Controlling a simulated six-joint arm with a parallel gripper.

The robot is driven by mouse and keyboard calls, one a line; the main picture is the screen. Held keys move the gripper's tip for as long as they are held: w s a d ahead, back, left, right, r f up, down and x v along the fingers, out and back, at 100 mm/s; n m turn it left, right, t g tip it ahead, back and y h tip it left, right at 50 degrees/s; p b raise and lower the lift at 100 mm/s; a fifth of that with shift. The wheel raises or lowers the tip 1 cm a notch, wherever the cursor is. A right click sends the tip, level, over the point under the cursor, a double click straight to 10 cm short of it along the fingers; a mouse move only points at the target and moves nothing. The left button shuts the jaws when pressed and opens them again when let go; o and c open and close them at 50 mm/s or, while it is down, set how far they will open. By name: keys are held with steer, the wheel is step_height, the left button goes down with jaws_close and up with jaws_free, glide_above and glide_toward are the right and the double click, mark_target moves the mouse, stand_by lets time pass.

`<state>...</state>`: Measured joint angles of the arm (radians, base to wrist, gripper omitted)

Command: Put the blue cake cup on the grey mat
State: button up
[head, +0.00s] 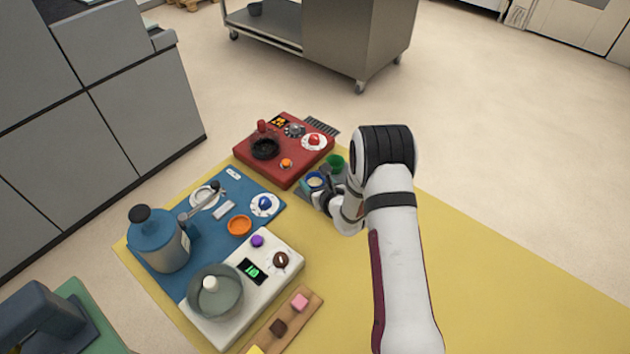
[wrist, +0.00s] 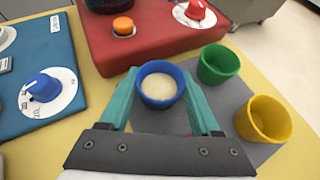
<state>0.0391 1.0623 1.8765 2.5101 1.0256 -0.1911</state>
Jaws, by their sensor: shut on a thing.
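The blue cake cup (wrist: 144,88), with pale filling inside, is between the two teal fingers of my gripper (wrist: 160,86) in the wrist view. My gripper is shut on it and the cup looks upright. In the head view the blue cup (head: 315,181) shows at the end of my arm, just in front of the red panel. The grey mat (wrist: 222,100) lies under and to the right of the cup in the wrist view. Whether the cup touches the mat or hangs above it, I cannot tell. In the head view my arm hides much of the mat.
A green cup (wrist: 219,64) and a yellow cup (wrist: 263,119) stand on the mat, right of the blue cup. The red panel (head: 284,150) with knobs is behind. A blue panel (head: 225,205) and white scale (head: 245,285) lie left. The yellow table (head: 480,270) is clear on the right.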

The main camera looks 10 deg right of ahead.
steer(key=shift+f, duration=0.1)
steer(key=o, duration=1.4)
steer(key=shift+c, duration=0.2)
